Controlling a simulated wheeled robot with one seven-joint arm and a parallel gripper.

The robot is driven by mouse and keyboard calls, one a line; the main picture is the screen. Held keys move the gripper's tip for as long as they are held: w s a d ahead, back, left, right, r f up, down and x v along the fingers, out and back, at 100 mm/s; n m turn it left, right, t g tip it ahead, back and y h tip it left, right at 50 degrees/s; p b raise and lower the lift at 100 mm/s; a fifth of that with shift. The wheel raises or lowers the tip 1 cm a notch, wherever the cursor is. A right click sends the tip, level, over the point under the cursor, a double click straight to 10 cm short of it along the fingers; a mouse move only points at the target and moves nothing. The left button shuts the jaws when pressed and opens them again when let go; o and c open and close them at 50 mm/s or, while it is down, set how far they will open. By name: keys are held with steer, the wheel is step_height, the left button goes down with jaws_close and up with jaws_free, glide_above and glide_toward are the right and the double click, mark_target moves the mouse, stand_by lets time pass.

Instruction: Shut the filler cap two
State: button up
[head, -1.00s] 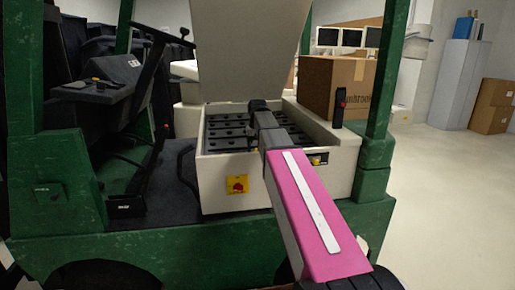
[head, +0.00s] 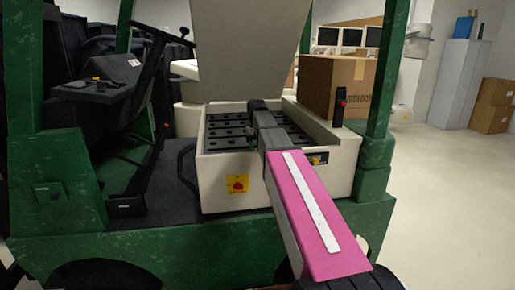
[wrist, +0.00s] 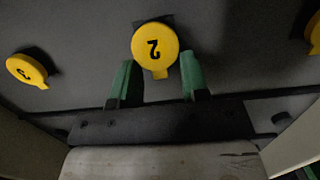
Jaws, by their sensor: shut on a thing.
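Filler cap two (wrist: 155,46) is a round yellow cap with a black 2, seen upside down in the wrist view, with a small tab pointing down. The green fingers of my gripper (wrist: 158,78) stand on either side of it, and my gripper is shut on it. Whether the cap is fully seated cannot be told. In the head view my gripper (head: 256,104) reaches into the open battery box (head: 214,175), where my arm hides the cap.
A yellow cap (wrist: 27,70) with a mark like a 3 lies left of cap two. Another yellow cap (wrist: 314,35) shows at the right edge. The raised cover (head: 248,50) stands behind the box. A cardboard box (head: 335,88) and a green post (head: 384,85) are to the right.

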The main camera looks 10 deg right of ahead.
steer(key=o, duration=0.9)
steer(key=shift+s+r, duration=0.1)
